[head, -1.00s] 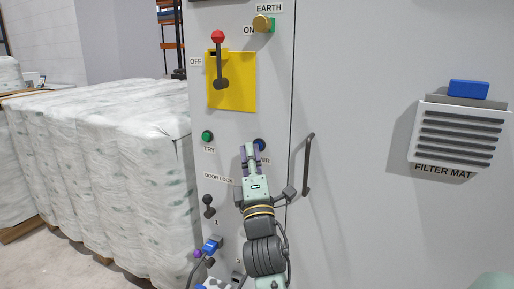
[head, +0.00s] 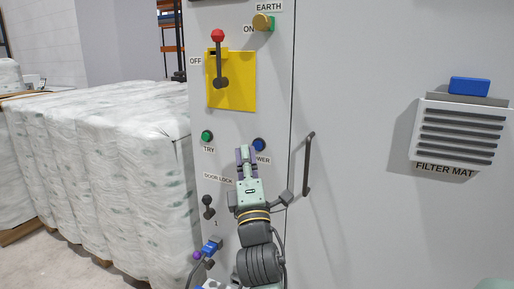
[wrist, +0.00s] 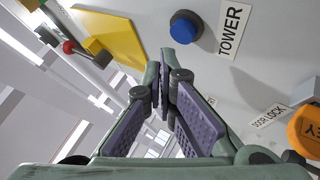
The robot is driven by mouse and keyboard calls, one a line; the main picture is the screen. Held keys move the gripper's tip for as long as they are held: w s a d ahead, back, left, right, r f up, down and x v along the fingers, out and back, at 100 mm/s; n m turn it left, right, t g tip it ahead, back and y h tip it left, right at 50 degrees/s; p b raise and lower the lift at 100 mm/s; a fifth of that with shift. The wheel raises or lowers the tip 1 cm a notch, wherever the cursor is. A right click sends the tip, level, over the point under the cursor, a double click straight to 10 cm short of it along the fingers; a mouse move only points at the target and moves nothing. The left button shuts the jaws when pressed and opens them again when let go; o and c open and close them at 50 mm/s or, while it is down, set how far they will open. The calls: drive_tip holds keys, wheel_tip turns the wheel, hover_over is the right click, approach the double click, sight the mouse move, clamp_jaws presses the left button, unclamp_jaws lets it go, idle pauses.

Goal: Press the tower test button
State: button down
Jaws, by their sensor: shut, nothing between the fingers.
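The tower test button is a round blue push button (head: 259,144) on the grey cabinet front, with its label partly hidden by my gripper in the head view. In the wrist view the blue button (wrist: 185,27) stands in a dark collar beside the TOWER label (wrist: 231,30). My gripper (head: 243,149) is shut and empty, pointing up the panel just left of the button. In the wrist view its closed fingertips (wrist: 164,55) lie a little below and left of the button. I cannot tell how far they are from the panel.
A green TRY button (head: 207,136) is to the left. Above are a yellow plate (head: 240,90) with a red-knobbed lever and a brass EARTH knob (head: 262,22). A dark door handle (head: 308,164) stands out at right. Wrapped pallets (head: 110,180) fill the left side.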

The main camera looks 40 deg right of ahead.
drive_tip(key=a, duration=0.1)
drive_tip(key=s+a, duration=0.1)
drive_tip(key=a+b, duration=0.1)
drive_tip(key=a, duration=0.1)
drive_tip(key=shift+s+a, duration=0.1)
drive_tip(key=shift+s, duration=0.25)
idle(0.6)
